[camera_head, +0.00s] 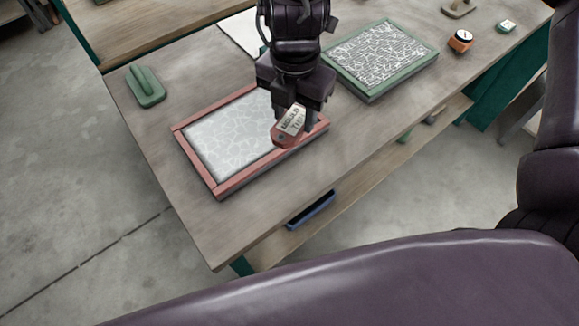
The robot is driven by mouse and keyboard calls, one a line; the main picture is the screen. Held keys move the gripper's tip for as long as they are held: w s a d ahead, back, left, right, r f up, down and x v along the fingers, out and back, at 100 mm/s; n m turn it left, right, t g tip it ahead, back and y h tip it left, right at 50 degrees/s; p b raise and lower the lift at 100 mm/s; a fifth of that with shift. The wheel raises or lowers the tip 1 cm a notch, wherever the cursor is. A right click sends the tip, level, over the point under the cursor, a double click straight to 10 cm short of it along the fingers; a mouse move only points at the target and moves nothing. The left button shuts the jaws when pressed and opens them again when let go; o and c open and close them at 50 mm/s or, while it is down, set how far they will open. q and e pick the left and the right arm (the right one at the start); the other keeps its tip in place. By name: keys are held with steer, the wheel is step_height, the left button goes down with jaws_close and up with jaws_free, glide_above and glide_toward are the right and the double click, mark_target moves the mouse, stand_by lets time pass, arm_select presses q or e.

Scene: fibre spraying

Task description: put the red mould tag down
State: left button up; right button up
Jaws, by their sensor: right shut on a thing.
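The red mould tag (289,126) is a small red piece with a pale lettered label. My right gripper (291,112) points down and is shut on it. The tag hangs in front of the right part of the red-framed mould (200,172), which has a pale, finely patterned inside. I cannot tell whether the tag touches the frame or is above it. The gripper hides the mould's upper right corner. My left gripper is not in view.
A green-framed mould (378,54) with a fibre pattern lies at the back right of the table (172,213). The table's front left is bare.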

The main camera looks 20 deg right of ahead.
glide_above(294, 175)
step_height(294, 175, down, 14)
steer(key=shift+s+a+f+b, duration=0.1)
steer(key=shift+b, duration=0.25)
steer(key=shift+f, duration=0.55)
steer(key=shift+f+b, duration=0.35)
steer(key=shift+f, duration=1.55)
steer(key=shift+f, duration=0.1)
steer(key=o, duration=0.7)
steer(key=shift+c, duration=0.2)
steer(key=shift+r, duration=0.45)
step_height(294, 175, up, 11)
steer(key=shift+r+p, duration=0.2)
steer(key=shift+p, duration=0.15)
